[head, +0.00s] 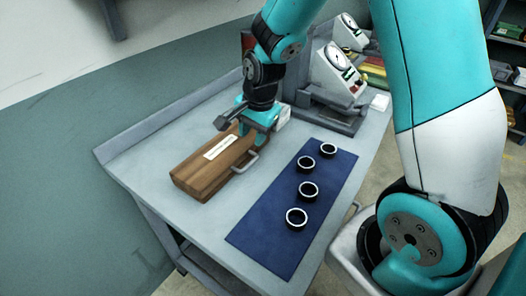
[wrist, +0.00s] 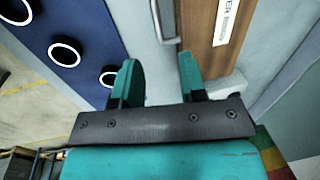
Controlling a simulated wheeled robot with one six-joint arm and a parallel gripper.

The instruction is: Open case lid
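A brown wooden case (head: 203,181) with a white label lies on the grey table, its lid down. A metal handle (head: 246,164) sticks out from its side facing the blue mat. My gripper (head: 254,138) is over the far end of the case, partly hiding it. In the wrist view my gripper (wrist: 160,75) has its two teal fingers apart with nothing between them. The handle (wrist: 158,22) shows beyond the fingertips, roughly in line with the gap, and the case (wrist: 197,32) lies to its right. I cannot tell whether a finger touches the case.
A blue mat (head: 262,228) with several black-and-white rings lies beside the case. Dial gauges (head: 338,68) on grey stands are at the table's back. The bare table (head: 137,160) is clear to the left of the case.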

